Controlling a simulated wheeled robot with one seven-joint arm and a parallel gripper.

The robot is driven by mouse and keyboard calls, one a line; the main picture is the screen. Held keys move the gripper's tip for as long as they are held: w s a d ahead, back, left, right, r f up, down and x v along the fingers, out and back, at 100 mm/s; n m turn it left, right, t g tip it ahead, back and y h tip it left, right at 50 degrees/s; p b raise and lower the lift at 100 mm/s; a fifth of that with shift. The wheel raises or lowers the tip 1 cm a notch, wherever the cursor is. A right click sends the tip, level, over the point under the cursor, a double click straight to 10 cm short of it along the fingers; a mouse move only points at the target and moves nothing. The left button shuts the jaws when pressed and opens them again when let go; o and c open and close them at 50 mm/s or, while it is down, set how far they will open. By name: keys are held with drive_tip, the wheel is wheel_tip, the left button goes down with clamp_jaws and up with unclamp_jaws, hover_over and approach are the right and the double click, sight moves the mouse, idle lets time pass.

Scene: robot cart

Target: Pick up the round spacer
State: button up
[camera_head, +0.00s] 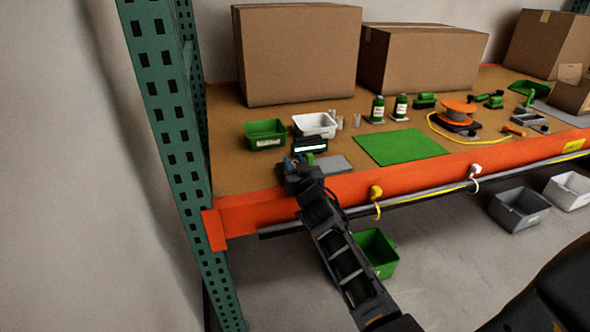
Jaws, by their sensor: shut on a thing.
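My gripper (299,164) is over the front left part of the brown shelf top (232,178), near the orange front beam. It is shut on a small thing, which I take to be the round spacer. The spacer is hidden by the jaws and wrist, so its shape and whether it touches the shelf cannot be told. A grey flat plate (334,164) lies just right of my gripper. A dark device with a lit strip (310,145) stands just behind it.
A green bin (265,135) and a white bin (315,125) stand behind my gripper. Small pale cylinders (356,121) stand right of the white bin. A green mat (402,147) lies bare to the right. A green upright (168,110) bounds the left; cardboard boxes (297,55) stand behind.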

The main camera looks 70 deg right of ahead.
clamp_jaws()
drive_tip(key=shift+r, duration=0.1)
